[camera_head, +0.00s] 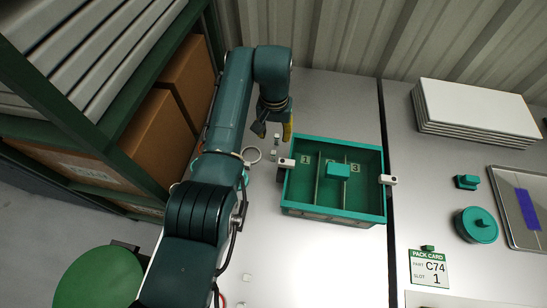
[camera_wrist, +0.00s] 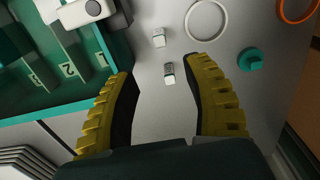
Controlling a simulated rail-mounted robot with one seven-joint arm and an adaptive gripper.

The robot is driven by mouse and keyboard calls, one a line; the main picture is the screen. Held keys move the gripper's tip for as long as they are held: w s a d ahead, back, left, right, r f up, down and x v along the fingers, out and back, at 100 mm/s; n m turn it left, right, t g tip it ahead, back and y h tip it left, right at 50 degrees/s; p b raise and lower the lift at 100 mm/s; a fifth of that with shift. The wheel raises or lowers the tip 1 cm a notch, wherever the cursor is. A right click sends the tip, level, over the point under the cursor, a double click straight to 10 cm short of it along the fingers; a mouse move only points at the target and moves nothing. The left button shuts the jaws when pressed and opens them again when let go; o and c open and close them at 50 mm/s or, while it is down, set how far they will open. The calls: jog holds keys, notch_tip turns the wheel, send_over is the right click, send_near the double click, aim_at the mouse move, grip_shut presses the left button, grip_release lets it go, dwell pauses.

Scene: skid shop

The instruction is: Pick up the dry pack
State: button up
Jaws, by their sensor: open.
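A small pale pack with a dark marked side (camera_wrist: 168,75), which looks like the dry pack, lies on the grey bench. In the wrist view it sits between and beyond my fingertips, apart from both. A second small pale block (camera_wrist: 159,37) lies just beyond it. Both are tiny in the head view, near my gripper (camera_head: 273,131), so I cannot read any marking. My gripper, with yellow ridged fingers, is open and empty above the bench, left of the green box. It also shows in the wrist view (camera_wrist: 160,70).
The green box (camera_head: 333,216) has numbered slots, white side clamps and a teal block (camera_head: 338,171) inside. A pale ring (camera_wrist: 206,20), a teal knob (camera_wrist: 250,60) and an orange ring (camera_wrist: 298,8) lie near the packs. Shelved cartons (camera_head: 155,135) stand left. A pack card (camera_head: 429,269) reads C74, slot 1.

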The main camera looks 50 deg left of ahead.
aim_at(273, 152)
notch_tip(273, 152, down, 6)
jog(key=shift+f+b, duration=0.1)
jog(key=shift+b, duration=0.8)
jog(key=f+b, duration=0.1)
jog(key=f, duration=0.2)
jog(key=f+b, duration=0.1)
jog(key=f, duration=0.1)
jog(key=shift+s+d+f+b, duration=0.1)
jog(key=shift+s+d+b, duration=0.05)
jog(key=shift+s+b, duration=0.2)
grip_shut()
